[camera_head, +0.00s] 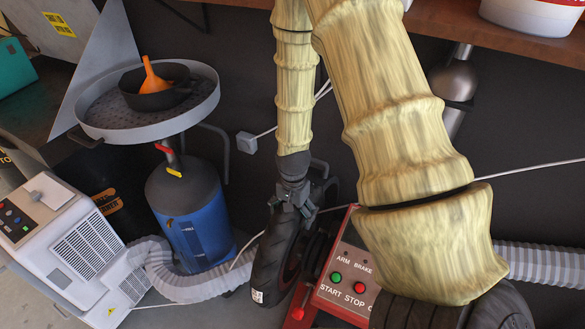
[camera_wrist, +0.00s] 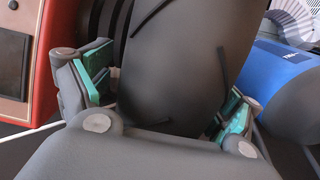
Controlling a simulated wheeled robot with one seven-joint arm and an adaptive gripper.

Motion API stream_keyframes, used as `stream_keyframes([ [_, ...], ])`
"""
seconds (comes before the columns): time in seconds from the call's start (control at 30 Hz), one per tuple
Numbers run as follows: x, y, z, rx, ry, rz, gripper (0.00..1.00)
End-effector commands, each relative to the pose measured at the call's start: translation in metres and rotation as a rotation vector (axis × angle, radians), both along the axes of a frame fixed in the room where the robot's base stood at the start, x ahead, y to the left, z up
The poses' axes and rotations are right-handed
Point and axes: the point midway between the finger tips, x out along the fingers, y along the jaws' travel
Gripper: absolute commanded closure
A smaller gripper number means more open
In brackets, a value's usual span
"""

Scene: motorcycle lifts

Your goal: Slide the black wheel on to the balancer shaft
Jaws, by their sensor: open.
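The black wheel (camera_head: 268,268) stands upright just left of the red balancer (camera_head: 337,296), its tread facing up toward my gripper. My gripper (camera_head: 291,207) points down over the top of the wheel. In the wrist view the black tire (camera_wrist: 175,65) fills the space between the two spread fingers, which have teal pads. A gap shows at the left pad; contact at the right pad is unclear. The balancer shaft is hidden, so I cannot tell whether the wheel sits on it.
A red lever (camera_head: 299,301) stands near the wheel. A blue drum (camera_head: 198,222) with a round drain tray (camera_head: 93,124), a white extractor unit (camera_head: 66,253) and a grey hose (camera_head: 180,287) are left. A wooden shelf (camera_head: 450,22) runs above at right.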

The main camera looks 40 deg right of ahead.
Motion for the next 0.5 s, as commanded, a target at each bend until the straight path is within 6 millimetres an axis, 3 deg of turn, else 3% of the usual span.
stream_keyframes([
  [0.23,0.002,0.0,0.017,-0.001,-0.005,0.0,0.09],
  [0.5,0.002,-0.001,0.054,-0.001,-0.005,0.001,0.09],
])
